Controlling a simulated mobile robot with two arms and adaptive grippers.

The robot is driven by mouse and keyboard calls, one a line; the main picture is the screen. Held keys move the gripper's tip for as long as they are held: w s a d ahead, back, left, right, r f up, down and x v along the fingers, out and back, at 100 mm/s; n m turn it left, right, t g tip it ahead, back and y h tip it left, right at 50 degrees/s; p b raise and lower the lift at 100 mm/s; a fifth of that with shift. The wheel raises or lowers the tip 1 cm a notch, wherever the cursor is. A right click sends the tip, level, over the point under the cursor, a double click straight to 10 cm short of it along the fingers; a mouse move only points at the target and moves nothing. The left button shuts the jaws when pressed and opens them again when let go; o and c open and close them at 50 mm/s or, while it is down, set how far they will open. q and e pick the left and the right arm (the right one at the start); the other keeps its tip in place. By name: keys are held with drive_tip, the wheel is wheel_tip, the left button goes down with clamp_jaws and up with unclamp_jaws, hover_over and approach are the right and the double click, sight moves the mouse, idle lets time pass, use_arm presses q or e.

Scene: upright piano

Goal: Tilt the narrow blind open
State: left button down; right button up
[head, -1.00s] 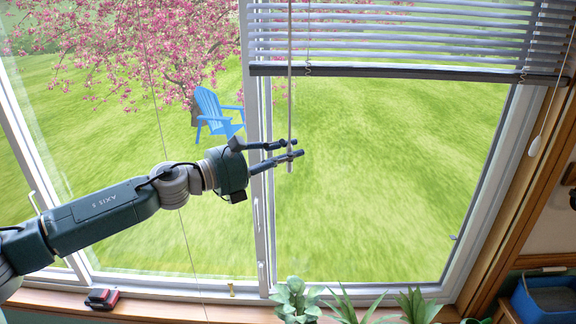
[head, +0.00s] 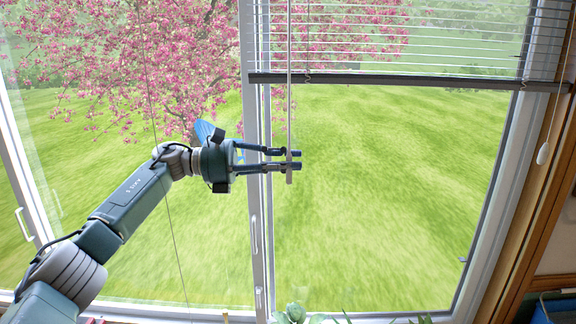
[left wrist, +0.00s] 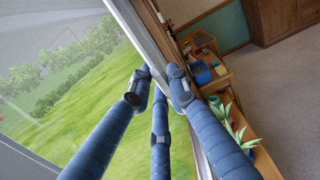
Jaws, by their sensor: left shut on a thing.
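The narrow blind (head: 400,81) hangs over the upper part of the right window pane in the head view. Its slats look like thin lines with wide gaps, so the trees show through. A thin pale wand (head: 290,120) hangs straight down at the blind's left side. My left gripper (head: 292,159) is shut on the wand near its lower end, which sticks out just below the fingers. The left wrist view shows the gripper's fingers (left wrist: 161,84) close together; I cannot make out the wand there. My right gripper is in neither view.
A pull cord with a white tassel (head: 543,153) hangs at the blind's right side. The window's middle post (head: 254,200) stands just left of the wand. Plants (head: 295,314) stand along the sill below. A wooden shelf (left wrist: 205,82) shows in the left wrist view.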

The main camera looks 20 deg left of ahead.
use_arm(q)
drive_tip(key=shift+r, duration=0.1)
idle(0.4)
drive_tip(key=c, duration=1.6)
unclamp_jaws()
drive_tip(key=shift+d, duration=0.1)
drive_tip(key=v, duration=1.2)
drive_tip(key=shift+w, duration=0.15)
